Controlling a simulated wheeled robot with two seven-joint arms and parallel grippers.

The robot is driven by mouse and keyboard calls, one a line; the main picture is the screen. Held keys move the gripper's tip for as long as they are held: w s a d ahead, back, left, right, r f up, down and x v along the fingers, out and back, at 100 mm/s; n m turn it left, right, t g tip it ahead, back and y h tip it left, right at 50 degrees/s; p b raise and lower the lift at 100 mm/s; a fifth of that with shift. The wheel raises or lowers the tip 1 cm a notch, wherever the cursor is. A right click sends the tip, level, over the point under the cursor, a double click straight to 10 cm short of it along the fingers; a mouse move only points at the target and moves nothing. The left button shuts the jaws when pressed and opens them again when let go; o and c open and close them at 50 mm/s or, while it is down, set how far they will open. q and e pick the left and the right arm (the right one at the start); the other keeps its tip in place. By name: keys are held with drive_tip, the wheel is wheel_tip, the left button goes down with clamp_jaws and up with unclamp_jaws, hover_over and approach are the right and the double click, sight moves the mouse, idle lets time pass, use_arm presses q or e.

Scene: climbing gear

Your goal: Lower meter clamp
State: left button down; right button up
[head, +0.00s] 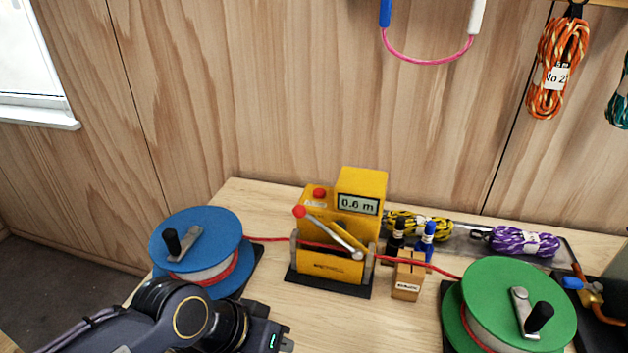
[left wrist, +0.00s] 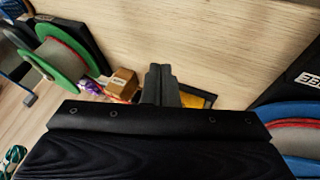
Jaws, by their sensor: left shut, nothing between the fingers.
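The yellow rope meter (head: 333,232) stands on the wooden bench between two reels, and its display reads 0.6 m. Its clamp lever (head: 335,233) is a silver bar with a red knob at the end. The lever slants up to the left from its lower right end, so the knob is up. A red rope (head: 268,239) runs from the blue reel through the meter to the green reel. My left gripper (head: 280,341) is low in front of the meter, apart from it. In the left wrist view its fingers (left wrist: 161,84) are together and empty, partly hiding the yellow meter behind.
The blue reel (head: 195,238) stands left of the meter, near my left arm; the green reel (head: 505,295) stands right. Rope bundles (head: 520,242) lie behind.

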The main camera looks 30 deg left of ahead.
use_arm(q)
drive_tip(key=shift+s+d, duration=0.1)
drive_tip(key=shift+s, duration=0.1)
drive_tip(key=shift+r, duration=0.1)
drive_tip(key=w+a+r+m+g+y+p, duration=0.1)
drive_tip(key=w+a+r+m+g+p, duration=0.1)
drive_tip(key=w+r+m, duration=0.6)
drive_tip(key=w+a+r+m+g+y+p, duration=0.1)
drive_tip(key=w+a+r+m+g+p, duration=0.2)
drive_tip(key=w+r+m, duration=0.6)
drive_tip(key=w+a+r+p, duration=0.1)
drive_tip(key=w+r+p, duration=0.1)
drive_tip(key=w+r, duration=0.4)
drive_tip(key=shift+a+r, duration=0.4)
drive_tip(key=shift+r, duration=0.3)
drive_tip(key=shift+s+a+f, duration=0.1)
drive_tip(key=shift+a+f, duration=0.1)
drive_tip(key=shift+f, duration=2)
drive_tip(key=shift+a+f, duration=0.2)
drive_tip(key=shift+f, duration=1.95)
drive_tip(key=shift+s+a+f, duration=0.1)
drive_tip(key=shift+a+f, duration=0.1)
drive_tip(key=shift+f, duration=2)
drive_tip(key=shift+a, duration=0.1)
